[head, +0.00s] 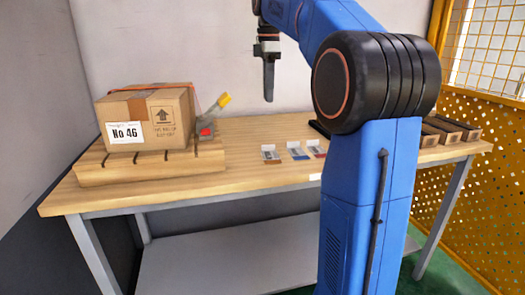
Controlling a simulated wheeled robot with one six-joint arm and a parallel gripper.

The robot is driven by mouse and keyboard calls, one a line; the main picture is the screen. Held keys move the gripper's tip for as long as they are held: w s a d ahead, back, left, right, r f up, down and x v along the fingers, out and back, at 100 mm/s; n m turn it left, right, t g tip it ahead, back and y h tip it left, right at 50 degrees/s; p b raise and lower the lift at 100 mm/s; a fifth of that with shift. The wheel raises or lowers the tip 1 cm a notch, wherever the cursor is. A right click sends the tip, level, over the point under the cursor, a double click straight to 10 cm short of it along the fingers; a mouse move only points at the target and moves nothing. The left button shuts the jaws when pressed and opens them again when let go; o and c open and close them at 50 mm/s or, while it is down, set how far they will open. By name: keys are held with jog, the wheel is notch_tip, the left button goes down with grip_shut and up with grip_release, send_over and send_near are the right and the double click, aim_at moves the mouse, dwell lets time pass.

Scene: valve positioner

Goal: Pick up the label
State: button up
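Three small label-like cards lie on the wooden table near its front edge: one with a brown strip (270,154), one with a blue strip (298,151) and one with a red strip (317,148). Their print is too small to read. I cannot tell which is the label. My gripper (269,98) hangs pointing down above the table, apart from the cards. It shows edge-on, so its finger gap is hidden. I see nothing held at its tips.
A cardboard box (172,108) marked "No 46" sits on a slotted wooden stand (100,172) at the left, beside a yellow-and-grey tool (216,108). Dark trays (455,128) stand at the right. My blue arm hides part of the table (240,178).

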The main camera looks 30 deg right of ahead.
send_over(268, 151)
jog(key=f, duration=1.2)
jog(key=shift+w, duration=0.2)
jog(key=shift+s+d+f, duration=0.1)
jog(key=shift+f, duration=2.55)
grip_shut()
